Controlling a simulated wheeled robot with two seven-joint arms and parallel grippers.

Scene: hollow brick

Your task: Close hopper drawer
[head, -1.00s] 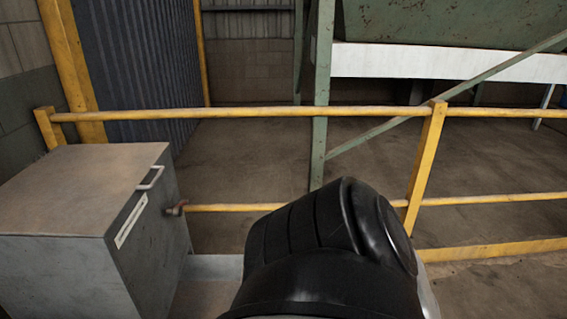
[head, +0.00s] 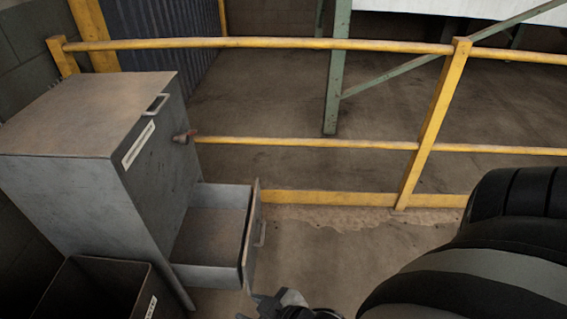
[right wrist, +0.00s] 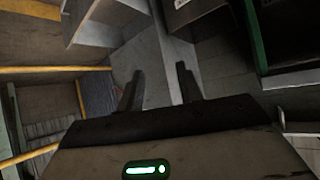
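The grey metal hopper (head: 155,180) stands at the left in the head view, with a handle and label high on its front. Its lower drawer (head: 212,222) is pulled out to the right and looks empty. The drawer front (head: 250,238) has a small handle (head: 262,233) on its outer face. My right gripper (head: 277,304) is at the bottom edge, just in front of and below the drawer front, seemingly apart from it. The right wrist view shows its two fingers (right wrist: 158,86) spread, with nothing between them. My left gripper is not in view.
An open dark bin (head: 95,285) stands against the hopper at lower left. A yellow railing (head: 300,143) runs behind. The floor (head: 330,245) right of the drawer is clear.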

